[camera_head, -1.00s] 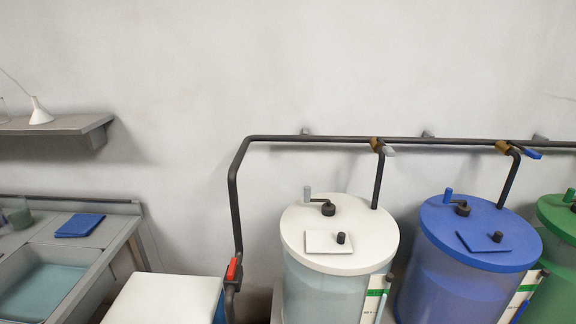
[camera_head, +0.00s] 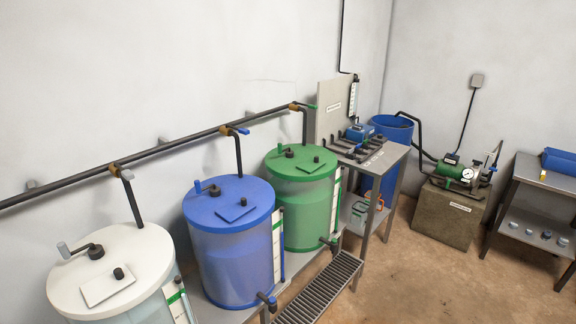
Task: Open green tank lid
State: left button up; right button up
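The green tank (camera_head: 305,208) stands behind and right of the blue tank, near the middle of the head view. Its round green lid (camera_head: 286,166) is on top, with a crank handle at the left and a small square hatch (camera_head: 312,164) with a dark knob. The hatch looks flat against the lid. Neither of my grippers shows in this view.
A blue tank (camera_head: 236,262) and a white-lidded tank (camera_head: 110,270) stand in line to the left. A dark pipe (camera_head: 180,142) runs along the wall above. A metal bench (camera_head: 378,160), grate (camera_head: 318,290) and pump (camera_head: 456,172) are at right. Brown floor (camera_head: 420,285) is open.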

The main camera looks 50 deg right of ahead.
aim_at(311, 164)
jog(key=z, duration=1.85)
jog(key=i+l+u, duration=0.1)
jog(key=i+l, duration=1.1)
jog(key=i, duration=0.1)
